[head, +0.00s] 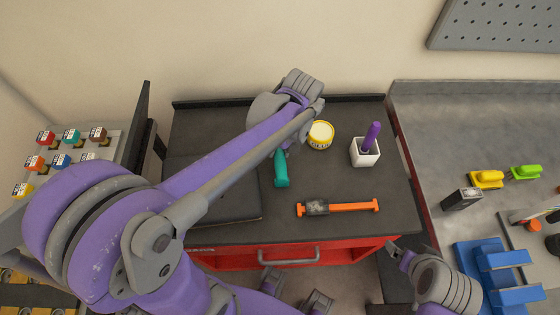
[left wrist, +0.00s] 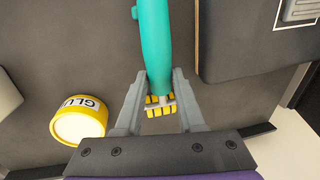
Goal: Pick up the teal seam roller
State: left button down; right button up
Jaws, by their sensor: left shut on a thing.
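The teal seam roller (head: 281,170) lies on the dark top of the red tool cart, its teal handle towards the cart's front. In the left wrist view its teal handle (left wrist: 154,40) runs up and out of the frame, and its yellow ribbed roller head (left wrist: 160,105) sits between the fingers. My left gripper (left wrist: 160,82) is shut on the seam roller near its head. In the head view my own arm and wrist hide the fingers and the roller head. My right gripper (head: 397,254) is low at the right, away from the roller; its jaw opening is unclear.
A yellow glue tin (head: 320,134) stands close right of my left gripper. A white pot (head: 365,153) with a purple-handled tool is farther right. An orange-handled tool (head: 345,207) lies in front. A dark flat case (head: 225,204) is at left. The cart has a raised back edge.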

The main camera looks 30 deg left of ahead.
aim_at(280, 150)
pick_arm(q)
notch_tip(280, 150, up, 10)
jog(key=shift+f+p, duration=0.1)
jog(key=shift+p, duration=0.3)
dwell(0.3)
